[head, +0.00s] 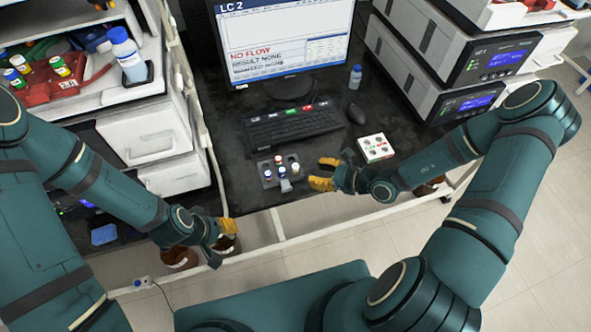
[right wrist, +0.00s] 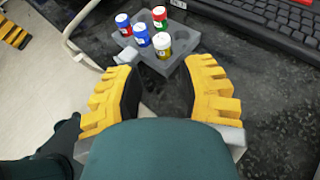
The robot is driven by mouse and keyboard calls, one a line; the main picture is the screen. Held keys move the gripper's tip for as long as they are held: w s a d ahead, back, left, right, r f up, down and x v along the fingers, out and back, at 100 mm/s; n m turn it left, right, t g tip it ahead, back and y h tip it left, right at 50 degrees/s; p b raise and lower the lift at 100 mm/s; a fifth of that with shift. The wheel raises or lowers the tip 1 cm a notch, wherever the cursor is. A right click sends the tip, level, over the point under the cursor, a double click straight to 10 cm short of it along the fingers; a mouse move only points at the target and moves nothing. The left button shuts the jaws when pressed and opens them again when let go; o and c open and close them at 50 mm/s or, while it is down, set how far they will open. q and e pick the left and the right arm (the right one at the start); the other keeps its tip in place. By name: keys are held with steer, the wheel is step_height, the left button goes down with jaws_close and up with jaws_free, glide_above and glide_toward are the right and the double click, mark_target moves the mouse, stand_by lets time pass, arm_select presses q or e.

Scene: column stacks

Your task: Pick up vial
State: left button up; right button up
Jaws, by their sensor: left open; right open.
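Several small capped vials stand upright in a grey rack (right wrist: 180,55) on the dark bench. In the right wrist view they are a blue-capped vial (right wrist: 122,23), another blue-capped vial (right wrist: 141,35), a red-and-green one (right wrist: 159,17) and a white-capped one with a yellowish body (right wrist: 162,44). The rack also shows in the head view (head: 266,183). My right gripper (right wrist: 160,72) is open and empty, with its yellow fingers just short of the rack and the white-capped vial ahead between them. My left gripper (head: 224,238) is open at the bench's front edge, away from the rack.
A keyboard (head: 290,124) and monitor (head: 285,45) stand behind the rack. A white box (head: 376,148) and mouse (head: 355,112) are to the right. Brown bottles (head: 180,258) are below my left gripper. A white rail (head: 300,217) runs along the front.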

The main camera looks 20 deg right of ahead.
mark_target(299, 169)
steer(key=b+x, duration=0.1)
steer(key=x, duration=0.6)
steer(key=shift+w+f, duration=0.2)
steer(key=shift+f, duration=0.05)
steer(key=c, duration=0.6)
